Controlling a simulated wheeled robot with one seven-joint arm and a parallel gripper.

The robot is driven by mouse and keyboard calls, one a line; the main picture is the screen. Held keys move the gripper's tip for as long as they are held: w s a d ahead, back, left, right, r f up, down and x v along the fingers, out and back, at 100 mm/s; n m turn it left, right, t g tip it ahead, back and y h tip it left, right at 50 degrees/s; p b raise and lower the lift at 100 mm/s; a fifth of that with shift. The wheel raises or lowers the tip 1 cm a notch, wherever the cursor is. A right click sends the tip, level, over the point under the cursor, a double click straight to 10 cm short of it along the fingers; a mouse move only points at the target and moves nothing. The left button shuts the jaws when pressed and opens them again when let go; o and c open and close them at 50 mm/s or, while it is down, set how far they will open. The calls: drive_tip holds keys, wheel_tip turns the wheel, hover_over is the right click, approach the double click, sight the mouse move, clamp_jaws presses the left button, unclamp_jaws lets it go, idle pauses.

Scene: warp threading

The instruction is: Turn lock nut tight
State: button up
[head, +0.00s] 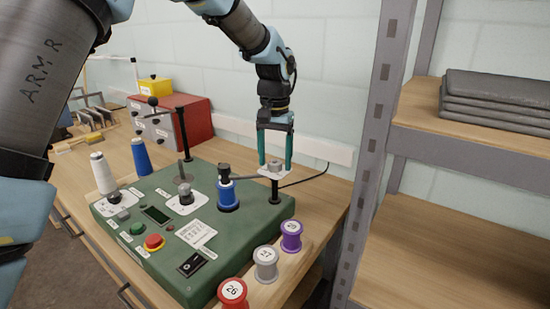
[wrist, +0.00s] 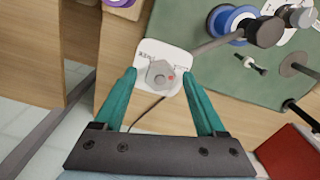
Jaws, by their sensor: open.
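The lock nut (head: 275,164) is a grey faceted knob on a white label plate (head: 262,173) at the far right corner of the green machine. In the wrist view the lock nut (wrist: 160,74) has a red dot on its right side and sits on the white plate (wrist: 147,56), with printed text partly legible. My gripper (head: 274,166) points down over it with teal fingers apart. In the wrist view my gripper (wrist: 160,76) has one fingertip on each side of the nut, with visible gaps. Whether the fingertips are level with the nut is hard to tell.
The green machine (head: 150,235) carries a blue spool (head: 228,195), a red button (head: 154,242) and posts. Purple (head: 291,236), grey (head: 265,263) and red (head: 233,293) spools stand along its right edge. A shelf upright (head: 378,140) stands right of my gripper; the wall is behind.

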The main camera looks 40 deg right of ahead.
sight(274, 162)
drive_tip(key=shift+r, duration=0.1)
wheel_tip(274, 162, up, 11)
drive_tip(key=b, duration=0.3)
drive_tip(key=shift+f, duration=0.2)
idle(0.3)
drive_tip(key=w+a+f+n, duration=0.35)
drive_tip(key=w+a, duration=0.25)
drive_tip(key=a, duration=0.6)
drive_tip(key=w+a+f+n, duration=0.2)
drive_tip(key=w+a+f, duration=0.3)
drive_tip(key=a, duration=0.6)
drive_tip(key=s+a+f+n, duration=0.1)
drive_tip(key=s+a+f, duration=0.1)
drive_tip(key=a, duration=0.6)
drive_tip(key=s+a+f+n+t, duration=0.1)
drive_tip(key=s+a+f+n, duration=0.1)
drive_tip(key=a, duration=0.7)
drive_tip(key=s+a+f+n, duration=0.2)
drive_tip(key=a, duration=0.6)
drive_tip(key=shift+s+a+f+t, duration=0.15)
drive_tip(key=shift+s+f+t, duration=0.15)
drive_tip(key=shift+s+f, duration=0.05)
drive_tip(key=shift+n, duration=0.25)
